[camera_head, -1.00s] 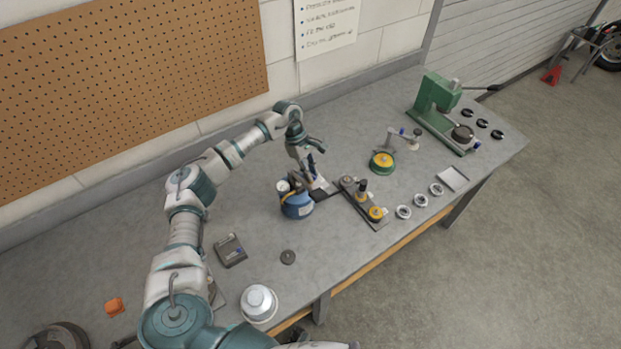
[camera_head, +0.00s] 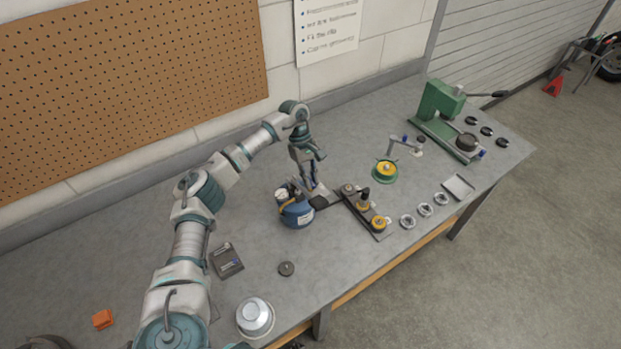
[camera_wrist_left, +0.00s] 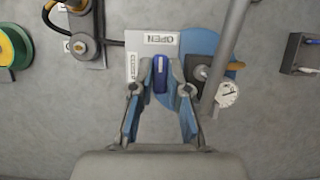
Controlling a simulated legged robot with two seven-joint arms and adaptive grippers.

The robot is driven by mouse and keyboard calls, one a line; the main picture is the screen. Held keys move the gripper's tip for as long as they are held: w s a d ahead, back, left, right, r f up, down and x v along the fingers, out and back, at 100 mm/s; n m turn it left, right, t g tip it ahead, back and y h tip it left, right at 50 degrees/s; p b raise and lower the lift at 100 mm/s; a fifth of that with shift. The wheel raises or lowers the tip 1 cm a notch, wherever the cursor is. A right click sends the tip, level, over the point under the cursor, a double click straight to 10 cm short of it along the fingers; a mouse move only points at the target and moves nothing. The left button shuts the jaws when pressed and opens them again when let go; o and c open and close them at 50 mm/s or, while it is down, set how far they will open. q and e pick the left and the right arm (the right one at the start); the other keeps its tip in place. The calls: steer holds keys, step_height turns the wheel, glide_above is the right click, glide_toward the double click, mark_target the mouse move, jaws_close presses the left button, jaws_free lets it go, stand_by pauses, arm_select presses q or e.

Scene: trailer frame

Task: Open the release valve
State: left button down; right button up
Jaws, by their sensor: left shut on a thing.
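The release valve's blue handle (camera_wrist_left: 160,74) sits between my left fingertips in the left wrist view. My left gripper (camera_wrist_left: 160,84) is shut on it. A pale plate (camera_wrist_left: 150,52) under the handle bears the labels OPEN and CLOSED. The handle lies over the plate beside the CLOSED label, with OPEN just beyond its tip. A blue tank (camera_head: 297,213) with a round gauge (camera_wrist_left: 227,94) stands beside the plate. In the head view my left gripper (camera_head: 313,184) reaches down just behind the tank; its fingers hide most of the handle. My right gripper is not in view.
A black fixture with yellow knobs (camera_head: 364,208) stands right of the tank. A green press (camera_head: 440,118) stands at the far right. Several metal rings (camera_head: 425,210) lie near the front edge. A silver container (camera_head: 255,318) stands at the front left.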

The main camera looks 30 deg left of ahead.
arm_select(q)
steer(key=shift+w+r, duration=0.1)
steer(key=shift+r, duration=0.05)
steer(key=c, duration=1.1)
jaws_free()
steer(key=shift+c, duration=0.2)
steer(key=shift+w+a+r, duration=0.1)
steer(key=shift+a+r, duration=0.05)
steer(key=shift+r, duration=0.05)
steer(key=v, duration=1.1)
steer(key=shift+a+r, duration=0.1)
